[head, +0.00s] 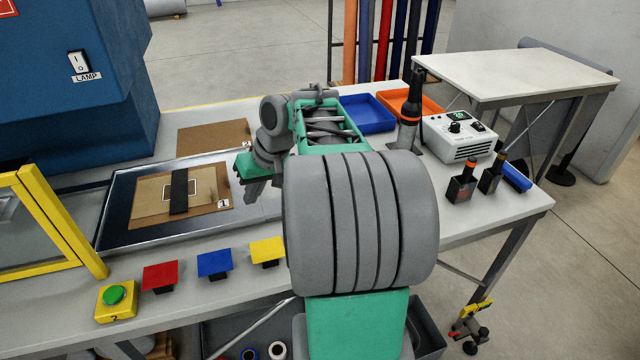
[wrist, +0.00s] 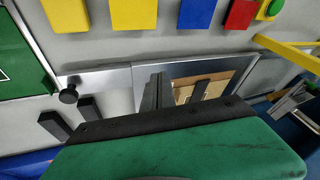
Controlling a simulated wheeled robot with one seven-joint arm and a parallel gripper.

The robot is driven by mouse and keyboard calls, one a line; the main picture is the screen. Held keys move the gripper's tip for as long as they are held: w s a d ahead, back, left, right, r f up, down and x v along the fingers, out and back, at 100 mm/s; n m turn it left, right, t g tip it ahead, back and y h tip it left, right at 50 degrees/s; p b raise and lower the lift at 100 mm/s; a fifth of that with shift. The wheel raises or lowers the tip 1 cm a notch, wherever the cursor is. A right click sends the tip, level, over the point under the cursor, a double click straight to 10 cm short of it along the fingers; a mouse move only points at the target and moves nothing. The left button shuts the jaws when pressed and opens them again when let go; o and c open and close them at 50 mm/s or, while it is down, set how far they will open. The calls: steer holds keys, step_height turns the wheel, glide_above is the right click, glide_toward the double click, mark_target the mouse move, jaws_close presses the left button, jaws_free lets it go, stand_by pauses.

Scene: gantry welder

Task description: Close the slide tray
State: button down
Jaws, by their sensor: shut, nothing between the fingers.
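The slide tray (head: 180,232) is a flat metal tray with a dark border, lying on the bench beside the blue machine. A brown board (head: 150,212) with a black strip lies on it. In the wrist view, the tray's metal edge (wrist: 205,68) runs behind my fingers, with part of the board to their right. My gripper (head: 262,189) is shut and empty, pointing down at the tray's right end. Its fingers (wrist: 158,90) also show in the wrist view. I cannot tell whether they touch the tray. My arm hides what lies right of the tray in the head view.
The blue machine (head: 70,75) and a yellow frame (head: 60,220) stand at left. Red, blue and yellow plates and a green button (head: 114,295) line the front. A black knob (wrist: 68,95) is left of my fingers. Bins, a soldering station (head: 460,137) and tools stand at right.

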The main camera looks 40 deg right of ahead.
steer(key=s+d+f+m+t+y, duration=0.1)
steer(key=s+d, duration=0.2)
steer(key=d, duration=0.9)
steer(key=s+d+f+m+t, duration=0.15)
steer(key=s+d, duration=0.25)
steer(key=d, duration=0.9)
steer(key=shift+n, duration=0.35)
steer(key=x, duration=1)
steer(key=shift+a, duration=0.25)
